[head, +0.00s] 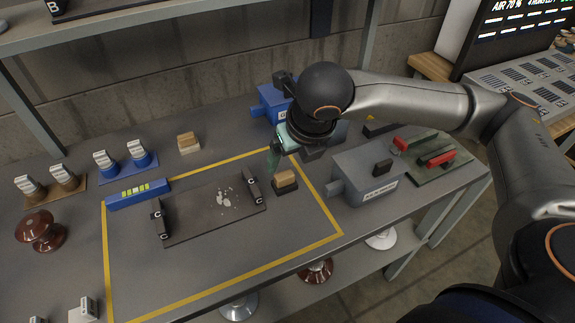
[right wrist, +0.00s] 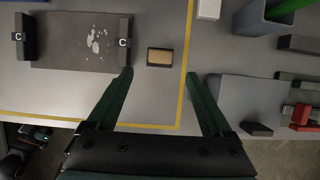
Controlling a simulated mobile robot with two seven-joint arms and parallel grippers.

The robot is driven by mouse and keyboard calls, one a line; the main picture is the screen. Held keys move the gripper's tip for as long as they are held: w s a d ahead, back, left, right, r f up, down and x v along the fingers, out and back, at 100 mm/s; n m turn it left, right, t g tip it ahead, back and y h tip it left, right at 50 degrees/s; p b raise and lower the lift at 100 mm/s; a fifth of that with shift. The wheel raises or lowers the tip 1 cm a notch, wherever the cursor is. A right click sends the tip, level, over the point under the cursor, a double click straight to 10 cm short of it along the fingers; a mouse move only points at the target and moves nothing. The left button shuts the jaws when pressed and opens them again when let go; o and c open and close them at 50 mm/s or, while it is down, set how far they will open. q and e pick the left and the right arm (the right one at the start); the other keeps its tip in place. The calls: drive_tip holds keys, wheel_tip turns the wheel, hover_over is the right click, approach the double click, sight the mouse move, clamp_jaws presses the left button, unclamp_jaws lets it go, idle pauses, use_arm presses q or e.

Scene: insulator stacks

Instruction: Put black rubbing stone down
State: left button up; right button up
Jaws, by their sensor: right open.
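The black rubbing stone (head: 285,181), a small dark block with a tan top, rests on the grey table just right of the dark plate (head: 200,222), inside the yellow outline. It also shows in the right wrist view (right wrist: 160,57), ahead of and between the two fingertips. My right gripper (head: 281,163) is open and empty, above and close to the stone. In the right wrist view its green fingers (right wrist: 160,74) stand wide apart, clear of the stone. My left gripper is not in view.
The plate carries pale flakes and a black clamp marked C (head: 253,186) on each side. A grey box (head: 366,177) stands right of the stone, and a blue box (head: 270,104) behind my gripper. A tan block (head: 188,142) and blue level (head: 138,194) lie left. The outlined area's front is clear.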

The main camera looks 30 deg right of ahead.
drive_tip(key=v, duration=0.3)
drive_tip(key=shift+s+r, duration=0.1)
drive_tip(key=shift+r, duration=0.15)
idle(0.4)
